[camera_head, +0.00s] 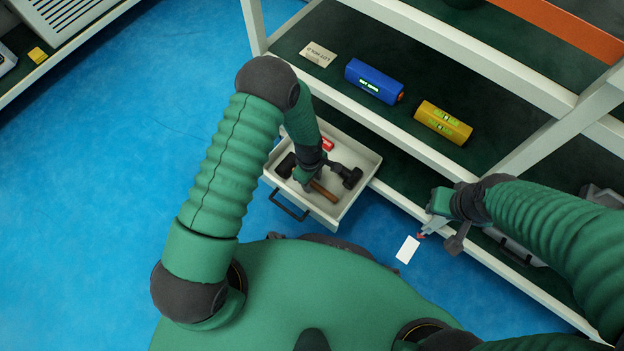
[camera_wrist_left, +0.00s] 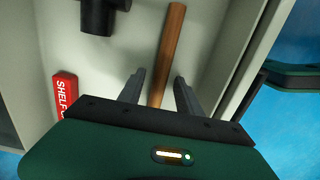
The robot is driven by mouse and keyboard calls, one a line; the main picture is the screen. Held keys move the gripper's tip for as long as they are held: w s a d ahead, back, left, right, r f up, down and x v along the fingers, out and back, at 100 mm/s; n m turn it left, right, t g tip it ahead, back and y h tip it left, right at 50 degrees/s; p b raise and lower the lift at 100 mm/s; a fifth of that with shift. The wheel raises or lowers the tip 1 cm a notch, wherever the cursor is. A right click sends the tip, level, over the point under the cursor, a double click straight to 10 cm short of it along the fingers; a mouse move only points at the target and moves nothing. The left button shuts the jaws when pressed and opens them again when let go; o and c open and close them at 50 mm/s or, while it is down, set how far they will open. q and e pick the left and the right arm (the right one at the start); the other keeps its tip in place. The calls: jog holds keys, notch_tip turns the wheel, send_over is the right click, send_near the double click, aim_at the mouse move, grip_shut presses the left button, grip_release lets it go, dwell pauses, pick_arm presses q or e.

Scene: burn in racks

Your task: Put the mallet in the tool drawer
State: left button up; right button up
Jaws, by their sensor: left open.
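The mallet lies in the open tool drawer (camera_head: 358,155). Its black head (camera_head: 284,166) is toward the drawer's left side, and its wooden handle (camera_head: 325,191) points to the lower right. My left gripper (camera_head: 311,184) reaches down into the drawer over the mallet. In the left wrist view its two grey fingers (camera_wrist_left: 160,92) are open, one on each side of the brown handle (camera_wrist_left: 170,50); contact cannot be told. The mallet head is out of that view. My right gripper (camera_head: 430,227) is by the shelf front, its jaws unclear.
A dark tool (camera_head: 347,175) and a red label (camera_head: 327,144) are in the drawer; both also show in the left wrist view. A white card (camera_head: 407,249) is near my right gripper.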

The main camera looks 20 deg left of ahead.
pick_arm(q)
jog(key=shift+r, duration=0.1)
jog(key=s+a+r+m+t+p, duration=0.1)
jog(key=a+r+m+p, duration=0.2)
jog(key=r, duration=1)
jog(key=s+a+r+m+p, duration=0.1)
jog(key=r+m+p, duration=0.25)
jog(key=r, duration=0.85)
jog(key=s+a+r+m+t, duration=0.1)
jog(key=s+a+r+m, duration=0.2)
jog(key=s+r+m, duration=0.4)
notch_tip(320, 180, up, 2)
jog(key=shift+s+r+t+y+p, duration=0.1)
jog(key=shift+s+t+y+p, duration=0.1)
jog(key=shift+t+y+p, duration=0.15)
jog(key=shift+m, duration=0.25)
